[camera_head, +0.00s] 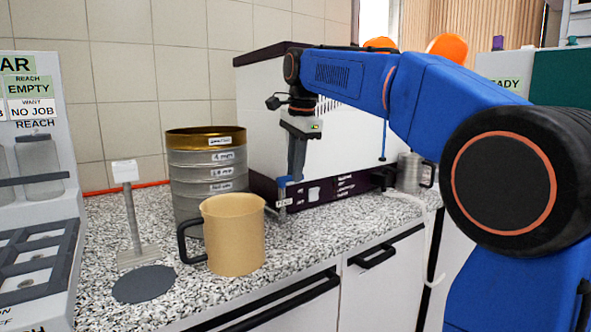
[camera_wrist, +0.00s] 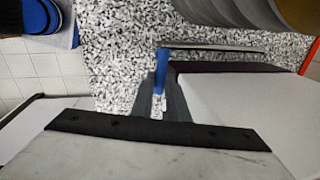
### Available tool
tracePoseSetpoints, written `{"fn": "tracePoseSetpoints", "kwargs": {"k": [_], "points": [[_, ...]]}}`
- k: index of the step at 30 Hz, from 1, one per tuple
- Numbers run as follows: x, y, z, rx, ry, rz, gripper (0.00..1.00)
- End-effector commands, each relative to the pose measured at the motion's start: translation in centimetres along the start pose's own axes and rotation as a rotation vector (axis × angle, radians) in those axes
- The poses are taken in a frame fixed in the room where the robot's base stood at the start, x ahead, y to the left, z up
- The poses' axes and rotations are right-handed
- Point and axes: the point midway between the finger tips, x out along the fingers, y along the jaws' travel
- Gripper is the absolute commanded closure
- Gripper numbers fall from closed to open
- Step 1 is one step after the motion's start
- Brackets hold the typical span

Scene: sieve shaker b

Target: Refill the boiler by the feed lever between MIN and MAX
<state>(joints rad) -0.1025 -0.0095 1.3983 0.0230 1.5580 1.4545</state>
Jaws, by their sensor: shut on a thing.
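The boiler is most likely the white machine (camera_head: 350,140) with a dark purple top and base, against the wall. My gripper (camera_head: 290,180) points down at its front left corner. It is shut on a small blue lever (camera_head: 283,184), seen between the fingers in the wrist view (camera_wrist: 161,68). A small white label (camera_head: 284,202) sits just below the lever, too small to read with certainty. The machine's lower front panel (camera_head: 345,185) carries several small labels. I cannot make out MIN or MAX marks or a water level. My arm hides part of the machine.
A sieve stack (camera_head: 206,166) with a brass top ring stands left of the machine, behind a tan mug (camera_head: 234,235). A metal stand (camera_head: 135,225) and a dark disc (camera_head: 143,284) lie further left. A metal jug (camera_head: 409,173) stands right. The speckled counter (camera_head: 310,232) is clear in front.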

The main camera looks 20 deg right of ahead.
Motion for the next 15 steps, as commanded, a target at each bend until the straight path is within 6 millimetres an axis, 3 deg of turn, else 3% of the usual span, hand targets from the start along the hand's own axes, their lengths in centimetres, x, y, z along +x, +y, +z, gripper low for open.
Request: {"fn": "tracePoseSetpoints", "kwargs": {"k": [5, 6, 8, 15], "points": [[-0.01, 0.0, 0.01, 0.001, 0.0, 0.0, 1.0], [-0.01, 0.0, 0.01, 0.001, 0.0, 0.0, 0.79], [-0.01, 0.0, 0.01, 0.001, 0.0, 0.0, 0.67], [-0.01, 0.0, 0.01, 0.001, 0.0, 0.0, 0.67]]}}
